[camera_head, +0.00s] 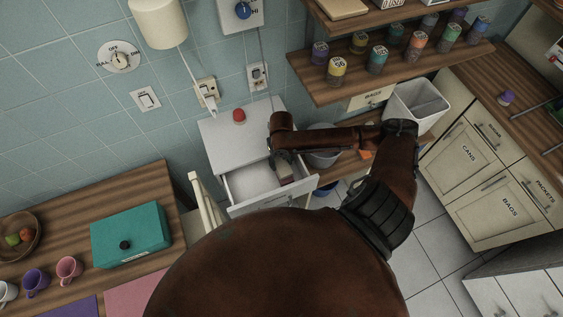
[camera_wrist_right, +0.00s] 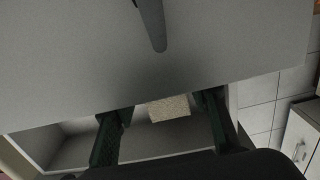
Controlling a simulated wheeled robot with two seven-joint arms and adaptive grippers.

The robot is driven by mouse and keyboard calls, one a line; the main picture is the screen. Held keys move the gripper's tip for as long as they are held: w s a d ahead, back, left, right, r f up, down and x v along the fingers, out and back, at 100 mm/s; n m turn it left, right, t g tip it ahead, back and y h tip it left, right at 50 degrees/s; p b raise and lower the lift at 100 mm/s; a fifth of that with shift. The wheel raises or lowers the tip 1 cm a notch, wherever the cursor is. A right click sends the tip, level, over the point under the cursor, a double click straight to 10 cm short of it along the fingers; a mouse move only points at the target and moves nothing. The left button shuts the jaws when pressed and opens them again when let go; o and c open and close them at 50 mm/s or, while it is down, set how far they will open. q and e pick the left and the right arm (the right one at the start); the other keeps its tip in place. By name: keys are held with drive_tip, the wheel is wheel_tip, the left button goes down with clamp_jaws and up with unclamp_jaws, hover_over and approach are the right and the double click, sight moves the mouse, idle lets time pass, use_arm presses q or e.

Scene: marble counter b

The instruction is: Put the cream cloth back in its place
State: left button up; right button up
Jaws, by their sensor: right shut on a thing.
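The cream cloth (camera_wrist_right: 170,108) shows as a small speckled pale block between my right gripper's two green fingers in the wrist view. My right gripper (camera_wrist_right: 163,106) is shut on it. In the head view the right gripper (camera_head: 282,172) points down into the open white drawer (camera_head: 250,182), at the right part of its inside. Only a bit of the cloth shows there, partly hidden by the gripper. Whether the cloth touches the drawer floor, I cannot tell. My left gripper is not in view.
The white drawer unit has a red button (camera_head: 239,115) on top, close to my right wrist. A grey bowl (camera_head: 322,158) and a white bin (camera_head: 418,103) stand to the right. A teal box (camera_head: 130,235) sits on the left wooden counter. Shelves with jars hang above.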

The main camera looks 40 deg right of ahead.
sight(281, 163)
drive_tip(key=shift+f, duration=0.1)
drive_tip(key=o, duration=1.2)
drive_tip(key=shift+o, duration=0.2)
wheel_tip(281, 163, up, 12)
drive_tip(key=shift+p, duration=0.3)
